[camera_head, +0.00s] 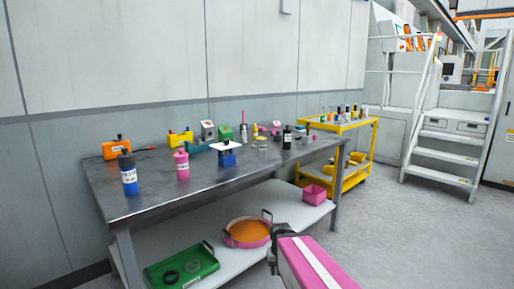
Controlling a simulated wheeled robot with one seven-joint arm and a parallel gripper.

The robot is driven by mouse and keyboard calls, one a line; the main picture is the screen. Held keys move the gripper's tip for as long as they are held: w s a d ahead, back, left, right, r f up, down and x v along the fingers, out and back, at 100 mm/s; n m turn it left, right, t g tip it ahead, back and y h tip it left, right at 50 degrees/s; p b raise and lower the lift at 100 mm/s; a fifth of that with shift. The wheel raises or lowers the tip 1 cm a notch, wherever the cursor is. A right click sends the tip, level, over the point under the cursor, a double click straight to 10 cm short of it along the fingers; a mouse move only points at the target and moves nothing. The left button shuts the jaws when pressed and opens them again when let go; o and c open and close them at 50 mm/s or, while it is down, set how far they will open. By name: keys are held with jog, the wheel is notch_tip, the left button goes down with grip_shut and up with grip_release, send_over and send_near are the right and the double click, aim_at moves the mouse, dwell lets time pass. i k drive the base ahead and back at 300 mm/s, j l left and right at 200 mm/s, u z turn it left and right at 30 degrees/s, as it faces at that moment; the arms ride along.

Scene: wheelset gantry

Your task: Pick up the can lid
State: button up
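I cannot make out the can lid for sure. Small items crowd the grey metal workbench (210,185), among them a clear jar-like item (262,144) and a blue block with a flat white piece on top (227,157). Round dark rings (171,277) lie in a green tray (205,265) on the lower shelf; I cannot tell if one is a lid. My pink arm reaches in from the bottom edge. Its dark end, my gripper (272,246), is low in front of the bench, apart from the items on top. Its fingers are too unclear to read.
A blue bottle with a dark cap (128,175) and a pink bottle (181,166) stand at the bench's left. An orange-lined pan (247,232) and a pink bin (314,195) are below. A yellow cart (350,180) stands behind right. Floor at right is clear before the stairs (445,150).

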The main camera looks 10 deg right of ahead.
aim_at(261, 142)
jog(key=i+l, duration=0.5)
jog(key=l, duration=0.25)
jog(key=i+l, duration=0.3)
jog(key=l+u, duration=0.05)
